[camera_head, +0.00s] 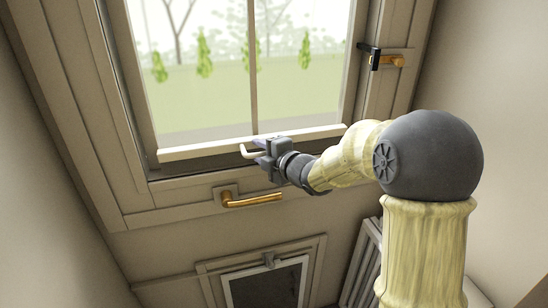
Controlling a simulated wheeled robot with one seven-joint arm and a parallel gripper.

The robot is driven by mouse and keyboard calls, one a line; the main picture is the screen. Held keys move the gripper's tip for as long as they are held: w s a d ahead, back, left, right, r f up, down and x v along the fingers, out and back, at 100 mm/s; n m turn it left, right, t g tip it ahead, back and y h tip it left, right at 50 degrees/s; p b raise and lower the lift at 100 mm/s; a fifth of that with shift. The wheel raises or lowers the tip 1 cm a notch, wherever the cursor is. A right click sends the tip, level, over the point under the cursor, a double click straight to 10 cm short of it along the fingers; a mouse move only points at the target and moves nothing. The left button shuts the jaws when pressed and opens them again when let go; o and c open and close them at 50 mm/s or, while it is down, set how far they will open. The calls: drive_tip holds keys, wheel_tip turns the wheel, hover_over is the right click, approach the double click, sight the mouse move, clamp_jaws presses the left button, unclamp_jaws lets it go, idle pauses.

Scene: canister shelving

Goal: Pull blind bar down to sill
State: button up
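The blind bar (200,149) is a long, pale, thin bar across the bottom of the window glass, tilted slightly in the picture. It lies low, close above the sill part of the frame (180,190), with a dark strip under its left end. My gripper (252,147) is at the middle of the bar, reaching in from the right. A pale hooked piece shows at its tip, and the gripper overlaps the bar in the picture. Whether the fingers are closed on the bar is too small to tell.
A brass handle (252,199) projects from the frame just below my gripper. A black and brass latch (383,58) is on the right side of the frame. A small framed flap (265,285) is in the wall below. Walls close in on both sides.

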drive_tip(key=v, duration=1.7)
drive_tip(key=shift+d, duration=0.1)
drive_tip(key=shift+c, duration=0.2)
